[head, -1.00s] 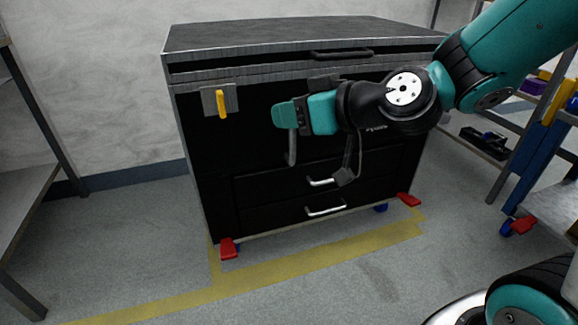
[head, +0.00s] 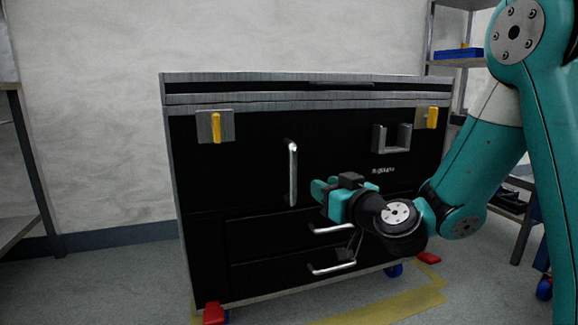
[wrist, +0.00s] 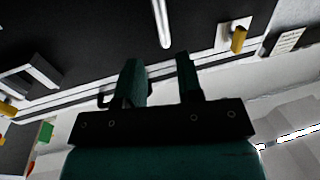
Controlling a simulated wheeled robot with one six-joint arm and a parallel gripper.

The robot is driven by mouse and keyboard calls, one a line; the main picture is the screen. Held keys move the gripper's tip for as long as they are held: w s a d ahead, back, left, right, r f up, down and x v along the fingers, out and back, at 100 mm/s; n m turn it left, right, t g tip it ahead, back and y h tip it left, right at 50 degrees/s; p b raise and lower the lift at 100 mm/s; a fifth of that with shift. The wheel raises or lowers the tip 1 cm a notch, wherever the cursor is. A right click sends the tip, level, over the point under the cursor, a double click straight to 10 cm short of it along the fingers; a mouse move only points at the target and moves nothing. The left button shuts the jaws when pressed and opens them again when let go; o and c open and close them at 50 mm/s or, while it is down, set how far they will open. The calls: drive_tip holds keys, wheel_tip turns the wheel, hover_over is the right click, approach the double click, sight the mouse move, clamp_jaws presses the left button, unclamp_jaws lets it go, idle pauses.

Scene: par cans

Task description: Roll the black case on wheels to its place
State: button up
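The black case (head: 205,175) with silver edges stands upright against the back wall in the head view; its front also shows in the wrist view (wrist: 75,45). A vertical silver handle (head: 292,172) is on its front; it shows in the wrist view (wrist: 161,22) beyond the fingertips. My gripper (head: 318,192) is in front of the case, right of and near the handle's lower end. Its fingers (wrist: 160,75) are apart in the wrist view with nothing between them. A blue wheel (head: 395,270) and red pedals (head: 428,257) (head: 214,313) show under the case.
Yellow tape (head: 385,310) marks the floor before the case. Two drawer handles (head: 332,229) (head: 333,268), yellow latches (head: 216,127) and a grey bracket (head: 391,138) stick out from its front. Shelving stands at the left (head: 28,165) and right (head: 457,62).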

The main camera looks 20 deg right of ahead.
sight(295, 171)
drive_tip(key=w+a+p, duration=0.1)
drive_tip(key=w+p, duration=0.1)
drive_tip(key=w, duration=0.3)
drive_tip(key=w+a+p, duration=0.1)
drive_tip(key=w+p, duration=0.2)
drive_tip(key=w, duration=0.2)
drive_tip(key=w+a+p, duration=0.1)
drive_tip(key=w+p, duration=0.2)
drive_tip(key=w, duration=0.2)
clamp_jaws()
